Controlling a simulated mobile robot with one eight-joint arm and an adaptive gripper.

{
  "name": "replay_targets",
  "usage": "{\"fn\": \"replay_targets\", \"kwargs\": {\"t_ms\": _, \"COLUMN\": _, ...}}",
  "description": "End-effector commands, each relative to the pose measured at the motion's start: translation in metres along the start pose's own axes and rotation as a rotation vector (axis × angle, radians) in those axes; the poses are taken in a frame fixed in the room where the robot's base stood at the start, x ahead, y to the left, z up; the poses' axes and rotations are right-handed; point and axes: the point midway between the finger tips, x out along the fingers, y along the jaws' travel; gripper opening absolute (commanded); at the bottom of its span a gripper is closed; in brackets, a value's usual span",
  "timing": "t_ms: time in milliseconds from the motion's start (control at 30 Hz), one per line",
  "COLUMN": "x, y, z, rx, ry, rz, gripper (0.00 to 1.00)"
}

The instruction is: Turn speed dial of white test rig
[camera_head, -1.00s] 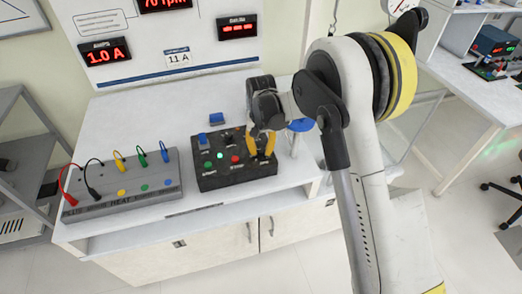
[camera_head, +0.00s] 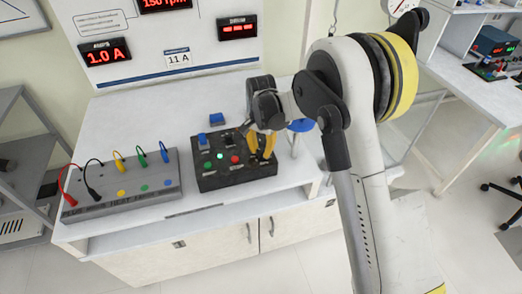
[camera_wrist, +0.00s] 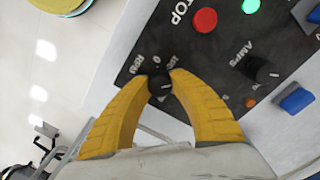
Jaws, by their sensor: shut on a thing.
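The white test rig (camera_head: 110,125) is a bench with a back panel and a black control box (camera_head: 215,180). The speed dial is a small black knob at the box's right end; in the wrist view the dial (camera_wrist: 159,84) has scale marks around it. My gripper (camera_head: 263,155) reaches down over that end of the box. In the wrist view my gripper (camera_wrist: 160,82) has its two yellow fingertips on either side of the dial, shut on it. In the head view the fingers hide the dial. The rpm display (camera_head: 166,4) reads 150 rpm, its top cut off.
The box also carries a green light (camera_head: 220,155), a red button (camera_head: 235,160) and an AMPS knob (camera_wrist: 262,70). A grey terminal block (camera_head: 125,185) with coloured cables stands to the left. A blue round object (camera_head: 301,125) is close beside my gripper.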

Motion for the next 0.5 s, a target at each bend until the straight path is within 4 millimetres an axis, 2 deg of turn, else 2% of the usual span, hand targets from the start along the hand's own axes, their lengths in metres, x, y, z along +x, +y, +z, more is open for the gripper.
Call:
{"fn": "replay_targets", "kwargs": {"t_ms": 233, "x": 0.0002, "y": 0.0001, "z": -0.0001, "rx": 0.000, "ry": 0.000, "rz": 0.000, "gripper": 0.00}}
{"fn": "replay_targets", "kwargs": {"t_ms": 267, "x": 0.0002, "y": 0.0000, "z": -0.0001, "rx": 0.000, "ry": 0.000, "rz": 0.000, "gripper": 0.28}}
{"fn": "replay_targets", "kwargs": {"t_ms": 333, "x": 0.0002, "y": 0.0001, "z": -0.0001, "rx": -0.001, "ry": 0.000, "rz": 0.000, "gripper": 0.50}}
{"fn": "replay_targets", "kwargs": {"t_ms": 500, "x": 0.0001, "y": 0.0001, "z": -0.0001, "rx": -0.001, "ry": 0.000, "rz": 0.000, "gripper": 0.51}}
